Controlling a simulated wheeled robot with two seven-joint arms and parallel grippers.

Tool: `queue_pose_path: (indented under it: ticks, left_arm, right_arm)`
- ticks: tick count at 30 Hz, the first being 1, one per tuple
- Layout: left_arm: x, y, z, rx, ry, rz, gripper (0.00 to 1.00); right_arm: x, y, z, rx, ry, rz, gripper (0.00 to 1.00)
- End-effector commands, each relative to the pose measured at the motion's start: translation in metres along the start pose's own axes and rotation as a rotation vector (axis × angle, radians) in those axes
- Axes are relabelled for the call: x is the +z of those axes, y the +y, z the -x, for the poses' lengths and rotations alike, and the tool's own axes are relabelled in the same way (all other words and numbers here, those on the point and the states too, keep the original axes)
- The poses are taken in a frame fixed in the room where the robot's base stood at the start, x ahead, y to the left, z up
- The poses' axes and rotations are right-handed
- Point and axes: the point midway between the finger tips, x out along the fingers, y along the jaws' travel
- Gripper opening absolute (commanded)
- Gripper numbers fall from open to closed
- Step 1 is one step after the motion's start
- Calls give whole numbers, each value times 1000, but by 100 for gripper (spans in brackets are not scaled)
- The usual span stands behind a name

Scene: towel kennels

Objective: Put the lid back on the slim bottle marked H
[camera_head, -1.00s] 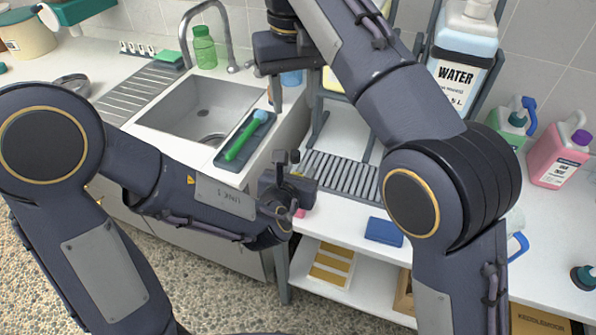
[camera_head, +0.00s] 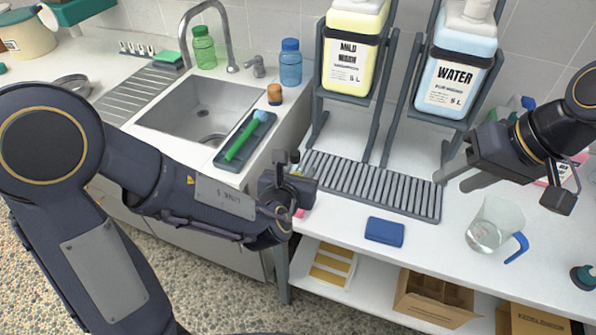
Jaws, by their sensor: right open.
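I cannot make out an H on any bottle, nor tell which thing is its lid. My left gripper (camera_head: 290,188) is at the front left of the counter, by the slatted rack. Small dark and yellowish parts and a pink spot show around its jaws; whether it holds something is unclear. My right gripper (camera_head: 462,175) is open and empty, above the counter at the right end of the rack. A small dark thing with an orange top (camera_head: 275,93) stands by the sink's right rim.
A green bottle (camera_head: 204,48) and a blue bottle (camera_head: 290,63) stand behind the sink. Mild wash (camera_head: 350,50) and water (camera_head: 453,80) containers sit in tilted stands. A clear jug (camera_head: 490,228), a blue sponge (camera_head: 385,232) and a tray with a green brush (camera_head: 243,141) lie around the rack (camera_head: 410,203).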

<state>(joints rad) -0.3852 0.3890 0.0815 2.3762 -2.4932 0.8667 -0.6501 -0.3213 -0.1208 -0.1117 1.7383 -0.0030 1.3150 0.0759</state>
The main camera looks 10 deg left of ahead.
Motion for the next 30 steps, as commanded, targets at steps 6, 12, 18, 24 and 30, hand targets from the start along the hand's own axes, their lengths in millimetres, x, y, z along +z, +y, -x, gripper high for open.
queue_pose_path:
  ticks: [6, 12, 18, 24, 30]
  left_arm:
    - [0, 0, 0, 0, -1, 0, 0]
    - [0, 0, 0, 0, -1, 0, 0]
    - [0, 0, 0, 0, -1, 0, 0]
    - [0, 0, 0, 0, -1, 0, 0]
    - [1, 0, 0, 1, -2, 1, 0]
  right_arm:
    - [82, 32, -23, -2, 142, -94, 42]
    - [135, 44, -56, 29, 238, -153, 42]
    - [157, 48, -74, 51, 282, -178, 42]
    - [160, 48, -77, 53, 286, -181, 42]
    - [160, 49, -77, 53, 285, -181, 42]
